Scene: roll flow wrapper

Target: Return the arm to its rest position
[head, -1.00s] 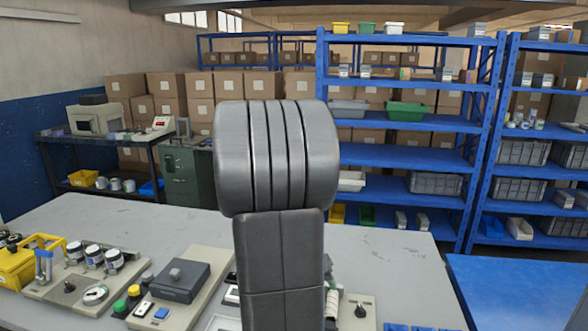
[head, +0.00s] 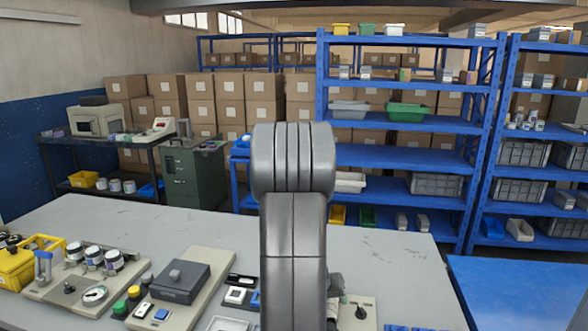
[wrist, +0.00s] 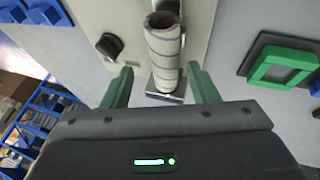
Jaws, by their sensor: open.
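My gripper (wrist: 163,88) is open in the wrist view, its two green fingers apart. A pale striped roll (wrist: 164,50) shows between and beyond the fingertips, on a small metal fitting of a beige panel (wrist: 120,18). I cannot tell whether any finger touches the roll; nothing is seen clamped. In the head view my arm stands upright in the middle of the picture and hides part of the bench; my gripper is not visible there.
The grey bench (head: 390,260) carries a dark box on a beige plate (head: 175,281), several jars (head: 95,256) and a yellow case (head: 15,265) at left. A green frame (wrist: 280,68) lies right in the wrist view. Blue shelves (head: 400,153) stand behind. The bench's back right is clear.

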